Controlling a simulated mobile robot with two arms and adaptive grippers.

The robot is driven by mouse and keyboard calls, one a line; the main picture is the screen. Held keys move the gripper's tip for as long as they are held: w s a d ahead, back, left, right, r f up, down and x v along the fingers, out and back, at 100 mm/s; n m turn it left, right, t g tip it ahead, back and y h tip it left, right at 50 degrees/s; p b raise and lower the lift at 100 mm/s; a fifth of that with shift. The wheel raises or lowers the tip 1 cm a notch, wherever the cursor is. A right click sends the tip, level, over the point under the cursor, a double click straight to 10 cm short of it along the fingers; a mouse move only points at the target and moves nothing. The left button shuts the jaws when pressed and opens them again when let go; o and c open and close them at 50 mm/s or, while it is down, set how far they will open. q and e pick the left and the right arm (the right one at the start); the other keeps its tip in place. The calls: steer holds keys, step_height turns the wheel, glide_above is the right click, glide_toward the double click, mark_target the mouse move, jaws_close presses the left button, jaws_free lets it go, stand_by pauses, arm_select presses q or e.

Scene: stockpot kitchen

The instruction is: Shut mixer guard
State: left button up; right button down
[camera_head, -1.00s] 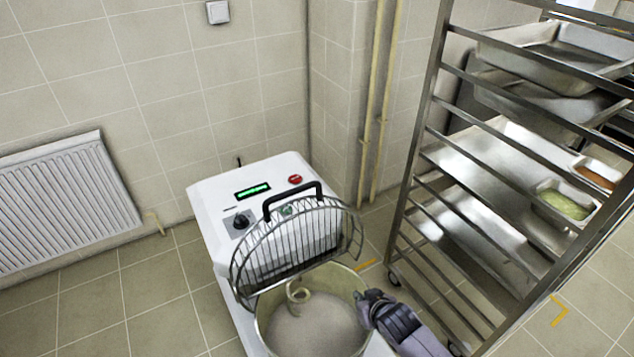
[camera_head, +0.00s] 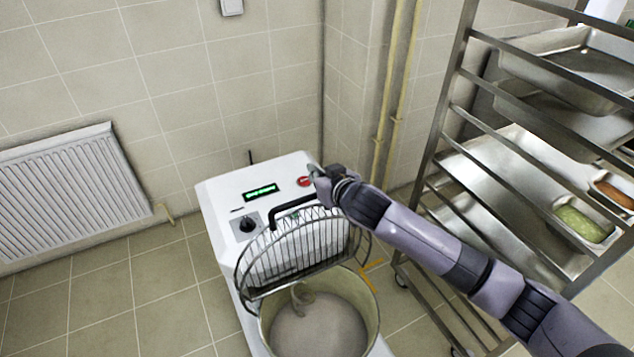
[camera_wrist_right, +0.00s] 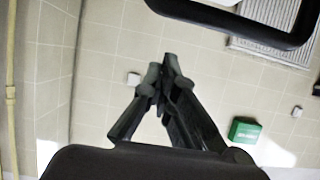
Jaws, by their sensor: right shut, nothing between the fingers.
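The mixer (camera_head: 215,196) is a white machine with a green display, a black knob and a red button. Its wire guard (camera_head: 290,252) stands raised, tilted up over the back of the bowl, with a black handle (camera_head: 283,210) on top. The open bowl (camera_head: 372,308) holds pale dough and a spiral hook (camera_head: 300,295). My right gripper (camera_head: 316,172) is at the guard's upper right, by the handle and red button. In the right wrist view its fingers (camera_wrist_right: 168,68) are together and empty, with the black handle (camera_wrist_right: 240,28) apart from them. My left gripper is out of view.
A steel tray rack (camera_head: 436,150) with pans stands to the right, close beside my right arm. A radiator (camera_head: 75,190) is on the left wall. Yellow pipes (camera_head: 392,100) run up the wall behind. The floor left of the mixer is clear.

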step_height(320, 180, down, 3)
steer(key=shift+r+p, duration=0.1)
steer(key=shift+p, duration=0.75)
steer(key=shift+s+d, duration=0.1)
steer(key=shift+s, duration=0.15)
steer(key=shift+f, duration=0.25)
